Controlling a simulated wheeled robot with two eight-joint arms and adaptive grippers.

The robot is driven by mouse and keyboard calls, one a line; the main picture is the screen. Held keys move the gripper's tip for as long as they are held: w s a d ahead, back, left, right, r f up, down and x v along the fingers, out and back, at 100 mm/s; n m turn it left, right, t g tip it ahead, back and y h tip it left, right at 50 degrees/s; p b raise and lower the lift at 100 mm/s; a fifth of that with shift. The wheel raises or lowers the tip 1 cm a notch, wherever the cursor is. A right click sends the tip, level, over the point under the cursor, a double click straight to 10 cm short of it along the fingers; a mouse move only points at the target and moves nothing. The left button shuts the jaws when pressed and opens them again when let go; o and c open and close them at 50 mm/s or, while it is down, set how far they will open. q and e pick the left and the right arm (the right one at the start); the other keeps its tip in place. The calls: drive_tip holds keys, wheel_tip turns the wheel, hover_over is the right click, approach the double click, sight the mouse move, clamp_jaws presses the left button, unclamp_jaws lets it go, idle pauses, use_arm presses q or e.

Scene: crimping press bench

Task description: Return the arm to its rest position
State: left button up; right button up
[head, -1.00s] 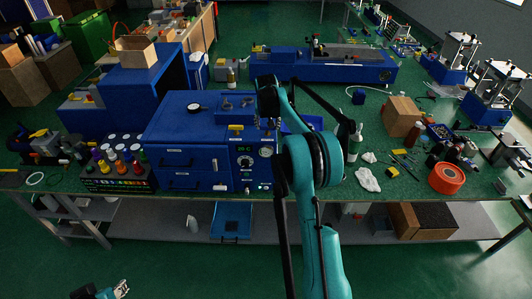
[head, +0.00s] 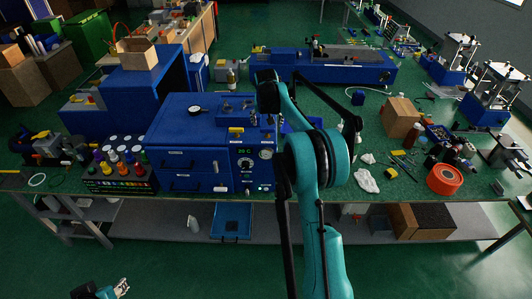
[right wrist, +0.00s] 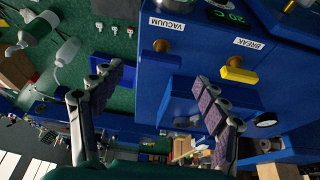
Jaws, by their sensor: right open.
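My right arm (head: 310,165) rises through the middle of the head view, in front of the bench. Its gripper cannot be made out clearly there. In the right wrist view my right gripper (right wrist: 158,76) has its two padded fingers spread wide, with nothing between them. It is near the blue oven panel with the VACUUM and BREAK labels (right wrist: 248,44); the fingers overlap that panel in the picture, and contact cannot be told. My left gripper (head: 120,287) shows small at the bottom left edge of the head view, below and in front of the bench.
The blue oven (head: 185,112) stands left of my right arm, beside a rack of coloured bottles (head: 118,184). A cardboard box (head: 400,116), white crumpled cloths (head: 367,181) and an orange tape roll (head: 445,179) lie to the right. The floor in front is clear.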

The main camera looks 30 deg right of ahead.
drive_tip(key=shift+v, duration=0.75)
drive_tip(key=s+a+f+n+t+y+b, duration=0.1)
drive_tip(key=s+a+f+n+t+b, duration=0.15)
drive_tip(key=s+a+b, duration=1.15)
drive_tip(key=s+a+f+n+b, duration=0.1)
drive_tip(key=s+a+f+b, duration=0.1)
drive_tip(key=s+a+f, duration=0.2)
drive_tip(key=s+a+f+n+y+b, duration=0.1)
drive_tip(key=s+a+f, duration=0.3)
drive_tip(key=s+f, duration=0.4)
drive_tip(key=s+a+f+n+b, duration=0.2)
drive_tip(key=s+a+f+b, duration=0.2)
drive_tip(key=s, duration=0.6)
drive_tip(key=shift+s+a+f+t+y, duration=0.25)
drive_tip(key=shift+f+t, duration=0.2)
drive_tip(key=shift+f, duration=0.55)
